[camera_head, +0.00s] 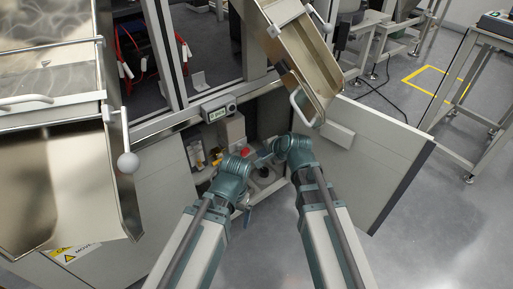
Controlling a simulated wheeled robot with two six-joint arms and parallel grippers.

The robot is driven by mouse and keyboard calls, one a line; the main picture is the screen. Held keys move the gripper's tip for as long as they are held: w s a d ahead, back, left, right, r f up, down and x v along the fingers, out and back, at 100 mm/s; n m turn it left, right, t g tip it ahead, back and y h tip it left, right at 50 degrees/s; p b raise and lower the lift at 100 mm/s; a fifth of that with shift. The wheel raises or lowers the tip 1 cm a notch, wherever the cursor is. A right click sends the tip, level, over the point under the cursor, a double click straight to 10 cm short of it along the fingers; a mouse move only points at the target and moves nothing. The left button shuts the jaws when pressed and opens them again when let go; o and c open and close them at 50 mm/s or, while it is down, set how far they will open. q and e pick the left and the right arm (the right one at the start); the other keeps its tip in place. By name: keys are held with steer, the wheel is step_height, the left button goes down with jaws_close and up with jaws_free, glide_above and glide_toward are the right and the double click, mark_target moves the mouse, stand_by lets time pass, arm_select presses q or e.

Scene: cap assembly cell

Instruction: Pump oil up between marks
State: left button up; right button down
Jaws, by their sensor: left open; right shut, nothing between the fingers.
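The open lower cabinet holds the lubrication parts. A small clear container with yellowish content (197,154) stands at its left side; its marks and oil level are too small to read. A red part (244,153) and a black round part (264,171) show between my arms, and I cannot tell which is the pump handle. My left gripper (249,211) is open, low in front of the cabinet, apart from the container. My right gripper (262,156) is shut and empty at the cabinet opening, close to the red part. My wrists hide part of the interior.
The open cabinet door (375,150) stands at the right. A metal chute (300,60) hangs above the opening, and a small display box (218,108) sits on the frame. Floor at lower right is clear.

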arm_select(q)
steer(key=shift+r, duration=0.45)
arm_select(e)
steer(key=shift+s+d+r, duration=0.25)
steer(key=shift+s+r, duration=0.15)
steer(key=shift+r, duration=0.05)
stand_by(0.9)
